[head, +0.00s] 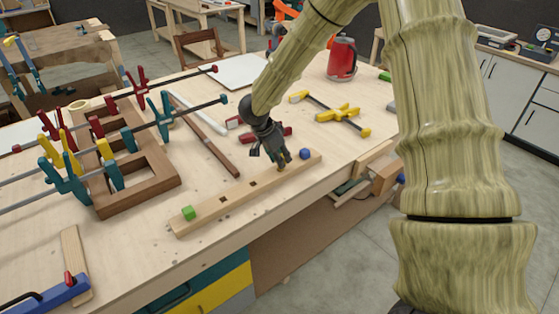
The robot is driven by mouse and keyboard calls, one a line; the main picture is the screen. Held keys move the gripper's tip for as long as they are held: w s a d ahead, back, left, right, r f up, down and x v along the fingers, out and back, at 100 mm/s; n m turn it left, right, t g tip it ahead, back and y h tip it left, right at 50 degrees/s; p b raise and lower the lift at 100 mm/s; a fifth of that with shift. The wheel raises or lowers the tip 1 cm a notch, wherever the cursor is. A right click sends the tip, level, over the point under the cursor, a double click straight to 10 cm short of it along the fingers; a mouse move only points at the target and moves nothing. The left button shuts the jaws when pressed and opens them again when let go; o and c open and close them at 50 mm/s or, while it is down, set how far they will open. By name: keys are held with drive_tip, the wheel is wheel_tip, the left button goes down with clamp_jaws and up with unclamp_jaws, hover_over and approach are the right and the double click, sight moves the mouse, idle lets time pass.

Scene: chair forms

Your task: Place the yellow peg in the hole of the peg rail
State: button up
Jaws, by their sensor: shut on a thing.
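The peg rail (238,194) is a long pale wooden strip lying at a slant near the table's front edge. A green peg (189,213) stands at its left end and a blue peg (304,154) near its right end. Two dark square holes show empty between them. My gripper (281,163) points down over the right part of the rail, just left of the blue peg. It is shut on the yellow peg, which its dark fingers hide almost wholly. I cannot tell whether the peg's tip is in a hole or above it.
A brown wooden frame (137,180) with several clamps fills the left. A long brown stick (207,136) lies behind the rail. The tabletop in front of the rail is clear.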

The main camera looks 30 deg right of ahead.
drive_tip(key=shift+s+a+f, duration=0.1)
drive_tip(key=shift+s+f, duration=0.05)
drive_tip(key=shift+f, duration=1.05)
clamp_jaws()
drive_tip(key=o, duration=0.9)
unclamp_jaws()
drive_tip(key=shift+f, duration=0.1)
drive_tip(key=shift+o, duration=0.2)
drive_tip(key=shift+r, duration=0.3)
drive_tip(key=b+v, duration=0.1)
drive_tip(key=v, duration=1)
drive_tip(key=shift+a+r, duration=0.2)
drive_tip(key=shift+r, duration=0.15)
